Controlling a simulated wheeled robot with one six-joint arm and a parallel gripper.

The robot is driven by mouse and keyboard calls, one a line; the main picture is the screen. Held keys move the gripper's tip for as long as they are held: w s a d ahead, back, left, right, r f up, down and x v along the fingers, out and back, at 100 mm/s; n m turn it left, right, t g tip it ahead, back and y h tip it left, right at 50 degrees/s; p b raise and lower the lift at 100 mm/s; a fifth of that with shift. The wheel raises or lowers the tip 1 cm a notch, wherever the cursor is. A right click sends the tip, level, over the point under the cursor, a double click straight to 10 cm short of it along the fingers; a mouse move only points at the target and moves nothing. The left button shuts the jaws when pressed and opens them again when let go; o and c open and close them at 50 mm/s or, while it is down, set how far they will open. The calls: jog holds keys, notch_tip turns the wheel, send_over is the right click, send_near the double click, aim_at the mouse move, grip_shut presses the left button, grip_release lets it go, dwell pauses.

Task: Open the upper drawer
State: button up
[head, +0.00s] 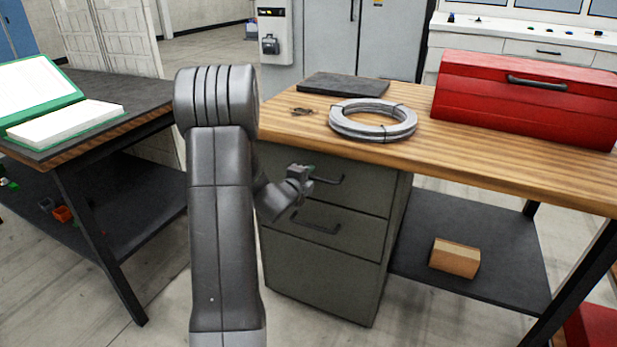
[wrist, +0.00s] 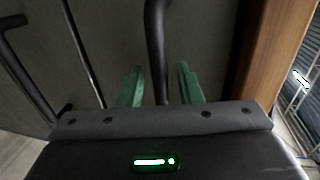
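The upper drawer (head: 362,190) is the top grey front of the cabinet under the wooden bench, and it looks closed. Its dark bar handle (head: 329,180) is partly hidden by my gripper (head: 302,186), which is at the handle's left part. In the wrist view, the handle (wrist: 155,40) runs down between the two green fingers of my gripper (wrist: 161,85). The fingers are apart, with a gap visible on each side of the bar. Contact with the handle does not show.
The lower drawer's handle (head: 316,228) is just below; it also shows in the wrist view (wrist: 25,70). The wooden benchtop (head: 440,155) overhangs the drawers and carries a coil (head: 373,130) and a red toolbox (head: 530,105). The floor before the cabinet is clear.

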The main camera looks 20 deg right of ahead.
jog(key=shift+w+d, duration=0.1)
jog(key=shift+c, duration=0.2)
grip_shut()
